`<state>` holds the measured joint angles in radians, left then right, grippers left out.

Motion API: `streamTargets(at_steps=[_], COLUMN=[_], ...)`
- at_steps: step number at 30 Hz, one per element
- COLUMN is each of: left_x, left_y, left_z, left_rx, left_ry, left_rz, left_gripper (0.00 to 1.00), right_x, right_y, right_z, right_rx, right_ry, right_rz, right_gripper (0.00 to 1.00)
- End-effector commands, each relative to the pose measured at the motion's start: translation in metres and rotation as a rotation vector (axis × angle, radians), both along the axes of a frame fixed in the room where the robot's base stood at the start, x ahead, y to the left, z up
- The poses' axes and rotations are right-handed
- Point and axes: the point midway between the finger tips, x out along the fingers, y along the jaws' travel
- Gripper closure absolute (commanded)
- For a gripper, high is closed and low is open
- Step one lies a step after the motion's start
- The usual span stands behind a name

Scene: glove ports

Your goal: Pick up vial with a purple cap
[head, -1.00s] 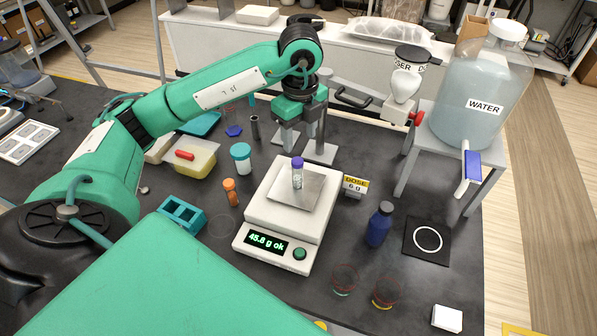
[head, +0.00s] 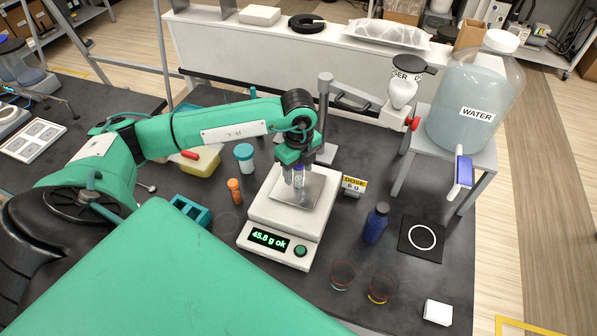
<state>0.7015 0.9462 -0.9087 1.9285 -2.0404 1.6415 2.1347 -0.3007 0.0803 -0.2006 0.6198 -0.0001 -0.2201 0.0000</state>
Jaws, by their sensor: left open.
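The vial with a purple cap (head: 299,177) stands upright on the metal pan (head: 312,192) of the white scale (head: 284,215), whose display reads 45.8 g ok. My left gripper (head: 293,180) is directly at the vial, pointing down, with its fingers around or beside it; I cannot tell exactly which. It is open. The gripper hides part of the vial and its cap. My right gripper is not in view.
A DOSE sign (head: 353,186) and a blue bottle (head: 375,223) stand right of the scale. An orange vial (head: 234,190) and a teal-capped jar (head: 244,157) stand to its left. Two glasses (head: 342,275) are in front. A dispenser stand (head: 325,110) rises behind.

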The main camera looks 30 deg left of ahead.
Motion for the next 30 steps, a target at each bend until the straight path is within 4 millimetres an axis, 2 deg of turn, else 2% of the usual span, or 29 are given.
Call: streamTargets(at_steps=[5,12,23,26,30], left_x=[0.000,0.000,0.000,0.000,0.001], left_y=[0.000,0.000,-0.001,-0.001,-0.001], left_z=[-0.001,0.000,0.002,0.008,0.027], left_rx=[-0.001,-0.001,-0.001,-0.002,-0.002], left_ry=[0.000,0.000,-0.001,-0.001,-0.004], left_rz=[0.000,0.000,0.000,0.000,-0.001], left_gripper=[0.48,0.95,0.96,0.96,0.96], right_x=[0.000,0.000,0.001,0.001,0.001], right_y=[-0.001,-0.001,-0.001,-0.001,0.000], right_z=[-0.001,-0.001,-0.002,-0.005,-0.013], right_rx=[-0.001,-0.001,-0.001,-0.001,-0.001], right_ry=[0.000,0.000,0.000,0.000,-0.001], right_rz=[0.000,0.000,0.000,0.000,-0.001], right_gripper=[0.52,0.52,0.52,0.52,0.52])
